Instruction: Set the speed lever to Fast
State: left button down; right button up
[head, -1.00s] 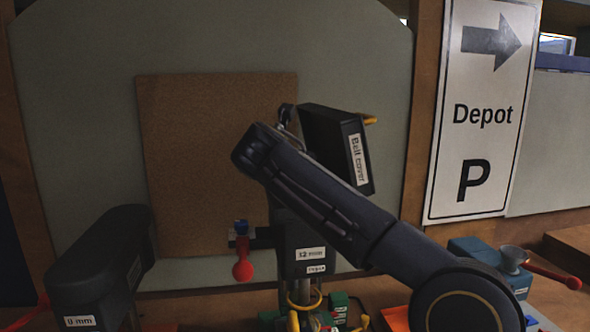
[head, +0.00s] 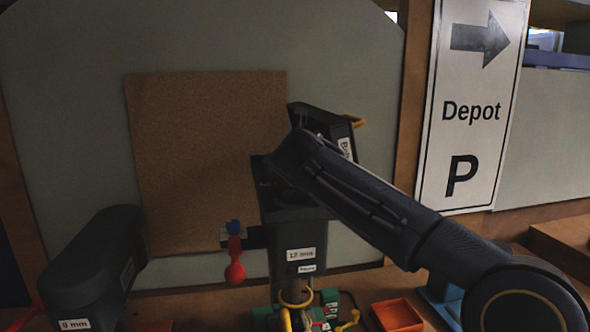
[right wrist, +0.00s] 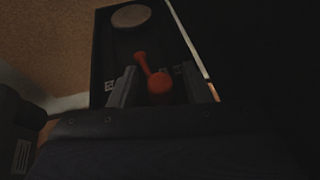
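A dark machine labelled "12 mm" (head: 300,254) stands in the middle of the head view, its "Belt cover" (head: 345,127) raised. A red knobbed lever (head: 234,264) with a blue part sticks out at its left. In the right wrist view, an orange-red lever (right wrist: 142,62) with a round knob lies inside a dark housing (right wrist: 118,45) that also holds a grey disc. My right gripper (right wrist: 163,92) is open, with the knob showing between its fingers; contact cannot be told. In the head view my right arm hides this gripper. No speed markings are readable. My left gripper is not in view.
Another dark machine labelled "8 mm" (head: 82,275) stands at the left. A brown board (head: 195,160) and a "Depot" sign (head: 470,110) are behind. An orange tray (head: 397,315) and green parts (head: 328,300) sit low in front.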

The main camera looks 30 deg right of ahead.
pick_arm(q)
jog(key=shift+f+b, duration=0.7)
pick_arm(e)
jog(key=v, duration=0.8)
jog(key=shift+w, duration=0.1)
